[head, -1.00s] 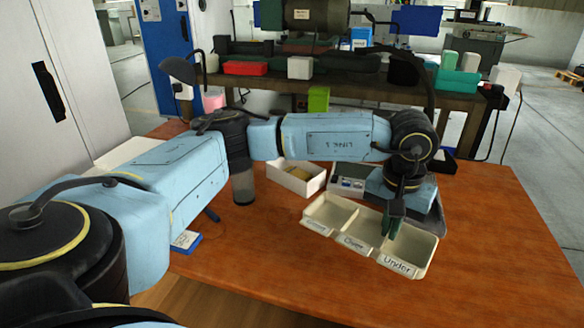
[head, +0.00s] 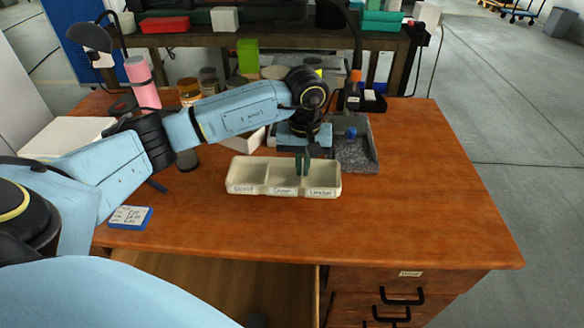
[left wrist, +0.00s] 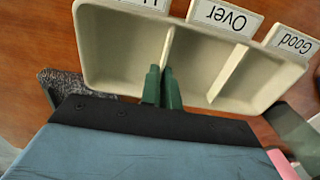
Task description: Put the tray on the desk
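The cream tray (head: 256,188) has three compartments labelled Good, Over and Under. In the head view it is level at the middle of the wooden desk (head: 420,215), and I cannot tell whether it touches the top or is just above it. My left gripper (head: 302,163) reaches down into it from behind. In the left wrist view the tray (left wrist: 120,50) fills the upper part, and the green fingers (left wrist: 162,88) are close together on either side of the divider between Over and Under. They appear shut on that divider. My right gripper is not in view.
A blue-edged notepad (head: 130,217) lies at the front left, and a pink cylinder (head: 141,80) stands at the back left. The desk's right side is clear.

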